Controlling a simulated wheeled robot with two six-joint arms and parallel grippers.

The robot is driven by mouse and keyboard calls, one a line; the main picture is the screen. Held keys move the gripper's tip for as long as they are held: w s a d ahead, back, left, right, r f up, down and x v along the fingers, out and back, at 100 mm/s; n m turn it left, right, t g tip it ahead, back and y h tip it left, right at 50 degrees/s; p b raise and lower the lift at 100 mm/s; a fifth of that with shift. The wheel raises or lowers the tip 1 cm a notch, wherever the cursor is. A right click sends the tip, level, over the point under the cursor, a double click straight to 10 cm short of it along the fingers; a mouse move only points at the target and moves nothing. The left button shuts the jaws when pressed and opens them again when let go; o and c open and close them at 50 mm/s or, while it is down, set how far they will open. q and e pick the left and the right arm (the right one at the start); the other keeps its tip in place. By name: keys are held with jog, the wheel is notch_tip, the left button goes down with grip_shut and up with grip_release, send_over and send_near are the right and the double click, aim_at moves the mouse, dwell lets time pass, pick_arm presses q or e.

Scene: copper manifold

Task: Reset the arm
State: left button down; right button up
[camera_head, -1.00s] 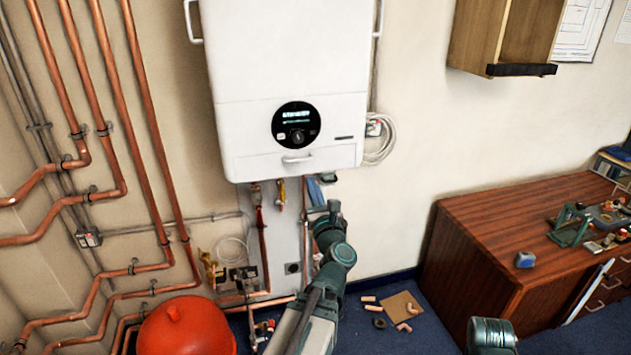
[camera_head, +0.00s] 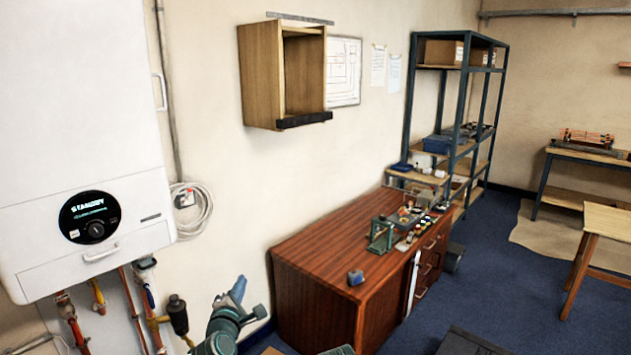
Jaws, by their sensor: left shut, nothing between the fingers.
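My left gripper (camera_head: 238,288) shows at the bottom, left of the middle, at the end of my green-grey arm. Its blue-grey fingers point up and are shut with nothing between them. It is in front of the pale wall, right of the pipes under the white boiler (camera_head: 85,170), and appears apart from both. It is left of the wooden desk (camera_head: 310,255) in the picture. Only a small rounded part of my other arm shows at the bottom edge; the right gripper is out of view.
Copper pipes and valves (camera_head: 178,315) hang below the boiler. A small open wooden cabinet (camera_head: 262,75) is on the wall. Tools and small parts lie on the desk. A metal shelf (camera_head: 410,90) and a workbench (camera_head: 590,153) stand farther back. Blue floor (camera_head: 505,270) is open at right.

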pick_arm(q)
jog(key=s+d+f+m+g+h, duration=0.2)
jog(key=s+d+f+m+g, duration=0.3)
jog(key=d+f+m, duration=0.25)
jog(key=s+d+f+m+g+h, duration=0.2)
jog(key=s+d+f+m+g, duration=0.25)
jog(key=d+f+m, duration=0.35)
jog(key=s+a+f+m+g+y, duration=0.1)
jog(key=s+f+m+g+y, duration=0.1)
jog(key=s+m+g, duration=0.2)
jog(key=s+a+f+m+g+y, duration=0.1)
jog(key=s+f+m+g+y, duration=0.2)
jog(key=s+m, duration=0.4)
jog(key=s+g, duration=0.1)
jog(key=s, duration=0.3)
jog(key=shift+s+a+m, duration=0.1)
jog(key=shift+m, duration=0.15)
